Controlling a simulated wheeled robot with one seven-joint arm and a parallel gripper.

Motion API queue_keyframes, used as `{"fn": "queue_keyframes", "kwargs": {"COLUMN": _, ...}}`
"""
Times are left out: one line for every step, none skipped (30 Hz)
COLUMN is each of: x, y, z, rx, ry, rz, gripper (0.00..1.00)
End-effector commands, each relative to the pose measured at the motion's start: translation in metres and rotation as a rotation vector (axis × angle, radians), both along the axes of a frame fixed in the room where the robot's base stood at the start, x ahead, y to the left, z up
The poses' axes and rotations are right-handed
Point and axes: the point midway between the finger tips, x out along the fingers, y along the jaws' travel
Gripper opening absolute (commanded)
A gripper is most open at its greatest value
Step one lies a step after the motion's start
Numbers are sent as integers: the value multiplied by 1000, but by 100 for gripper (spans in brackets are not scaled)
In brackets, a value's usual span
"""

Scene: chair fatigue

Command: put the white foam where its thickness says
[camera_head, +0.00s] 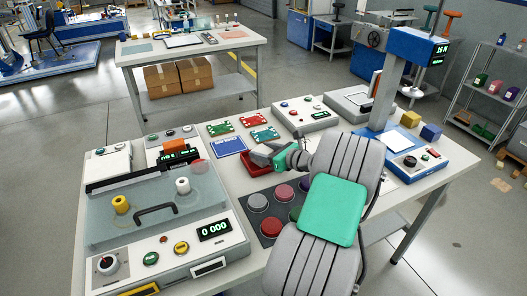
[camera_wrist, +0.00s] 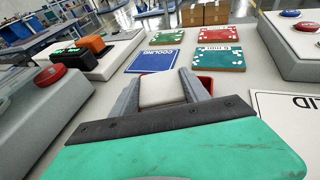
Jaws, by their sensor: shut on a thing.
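My gripper (camera_wrist: 163,88) is shut on the white foam (camera_wrist: 161,92), a pale block between its two grey fingers in the wrist view. In the head view my gripper (camera_head: 262,154) is low over the table, at a red tray (camera_head: 251,168); the foam is hard to make out there. Red edges of the tray show beside the fingers in the wrist view. Beyond lie two green plates (camera_head: 220,128) (camera_head: 265,133), a red plate (camera_head: 253,120) and a blue plate marked COOLING (camera_wrist: 155,61). The smaller markings are not clearly legible.
A clear-lidded machine (camera_head: 160,215) stands at left, a grey control box (camera_head: 305,115) behind right, and a blue test stand (camera_head: 410,160) at right. A dark mat with coloured discs (camera_head: 258,202) lies nearer. Table around the plates is mostly bare.

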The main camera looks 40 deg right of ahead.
Motion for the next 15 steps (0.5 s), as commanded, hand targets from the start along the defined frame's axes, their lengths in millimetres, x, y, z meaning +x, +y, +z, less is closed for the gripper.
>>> {"fn": "queue_keyframes", "kwargs": {"x": 0, "y": 0, "z": 0, "rx": 0, "ry": 0, "rz": 0, "gripper": 14}}
{"fn": "queue_keyframes", "kwargs": {"x": 0, "y": 0, "z": 0, "rx": 1, "ry": 0, "rz": 0, "gripper": 14}}
{"fn": "queue_keyframes", "kwargs": {"x": 0, "y": 0, "z": -1, "rx": 1, "ry": 0, "rz": 0, "gripper": 14}}
{"fn": "queue_keyframes", "kwargs": {"x": 0, "y": 0, "z": -2, "rx": 2, "ry": 0, "rz": -1, "gripper": 14}}
{"fn": "queue_keyframes", "kwargs": {"x": 0, "y": 0, "z": -3, "rx": 2, "ry": 1, "rz": 0, "gripper": 14}}
{"fn": "queue_keyframes", "kwargs": {"x": 0, "y": 0, "z": -3, "rx": 2, "ry": 1, "rz": -1, "gripper": 55}}
{"fn": "queue_keyframes", "kwargs": {"x": 0, "y": 0, "z": -3, "rx": 2, "ry": 0, "rz": -1, "gripper": 58}}
{"fn": "queue_keyframes", "kwargs": {"x": 0, "y": 0, "z": -3, "rx": 1, "ry": 0, "rz": 0, "gripper": 60}}
{"fn": "queue_keyframes", "kwargs": {"x": 0, "y": 0, "z": -3, "rx": 1, "ry": 0, "rz": 0, "gripper": 63}}
{"fn": "queue_keyframes", "kwargs": {"x": 0, "y": 0, "z": -3, "rx": 1, "ry": 0, "rz": 0, "gripper": 66}}
{"fn": "queue_keyframes", "kwargs": {"x": 0, "y": 0, "z": -3, "rx": 1, "ry": 0, "rz": 0, "gripper": 68}}
{"fn": "queue_keyframes", "kwargs": {"x": 0, "y": 0, "z": -3, "rx": 1, "ry": 0, "rz": 0, "gripper": 72}}
{"fn": "queue_keyframes", "kwargs": {"x": 0, "y": 0, "z": -3, "rx": 1, "ry": 0, "rz": 0, "gripper": 74}}
{"fn": "queue_keyframes", "kwargs": {"x": 0, "y": 0, "z": -3, "rx": 1, "ry": 0, "rz": 0, "gripper": 76}}
{"fn": "queue_keyframes", "kwargs": {"x": 0, "y": 0, "z": -3, "rx": 1, "ry": 0, "rz": 0, "gripper": 76}}
